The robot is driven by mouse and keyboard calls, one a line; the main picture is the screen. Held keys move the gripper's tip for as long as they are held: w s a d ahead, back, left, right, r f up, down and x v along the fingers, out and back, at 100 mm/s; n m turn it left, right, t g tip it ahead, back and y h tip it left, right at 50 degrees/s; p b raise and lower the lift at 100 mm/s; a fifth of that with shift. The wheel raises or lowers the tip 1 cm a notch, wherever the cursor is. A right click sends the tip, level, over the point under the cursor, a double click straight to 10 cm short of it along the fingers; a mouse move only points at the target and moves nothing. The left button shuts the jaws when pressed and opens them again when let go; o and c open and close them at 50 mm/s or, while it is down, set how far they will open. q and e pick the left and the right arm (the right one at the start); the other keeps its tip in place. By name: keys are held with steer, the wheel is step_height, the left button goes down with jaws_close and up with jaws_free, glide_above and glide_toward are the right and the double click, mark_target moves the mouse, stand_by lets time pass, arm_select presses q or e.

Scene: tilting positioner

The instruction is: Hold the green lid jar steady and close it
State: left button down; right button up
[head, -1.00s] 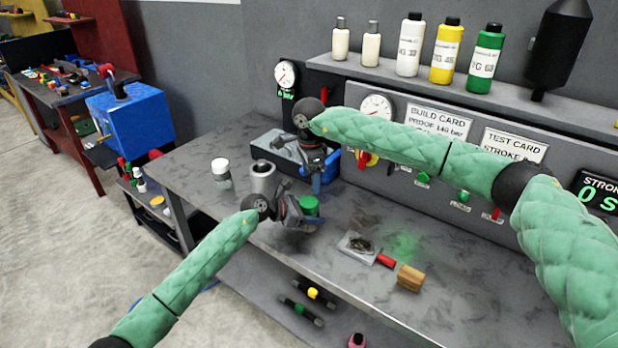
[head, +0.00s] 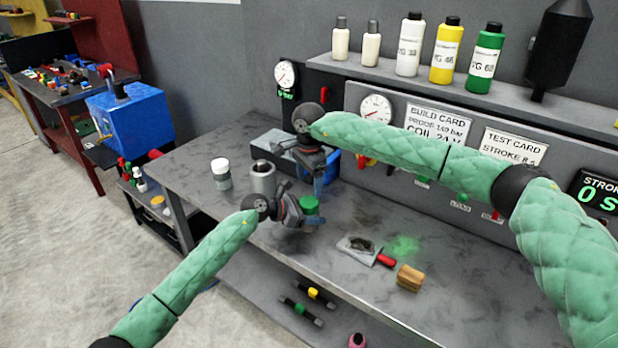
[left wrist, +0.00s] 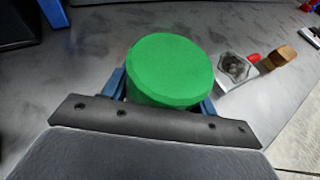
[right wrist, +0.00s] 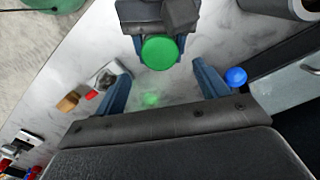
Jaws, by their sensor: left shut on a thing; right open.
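The green lid jar (head: 310,206) stands on the grey bench, seen mostly as its green lid; its body is hidden by the gripper. My left gripper (head: 304,218) is shut around the jar below the lid. In the left wrist view the green lid (left wrist: 171,68) sits between the blue fingers. My right gripper (head: 322,180) is open and empty, above and behind the jar. In the right wrist view the lid (right wrist: 160,52) shows ahead, between and beyond the spread fingers (right wrist: 162,88). I cannot tell how tightly the lid sits.
A white-capped jar (head: 221,174) and a grey metal cylinder (head: 262,178) stand left of the grippers.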

mark_target(309, 201)
steer(key=shift+f, duration=3.4)
steer(key=c, duration=1)
steer(key=m, duration=0.6)
steer(key=o, duration=1)
steer(key=shift+o, duration=0.2)
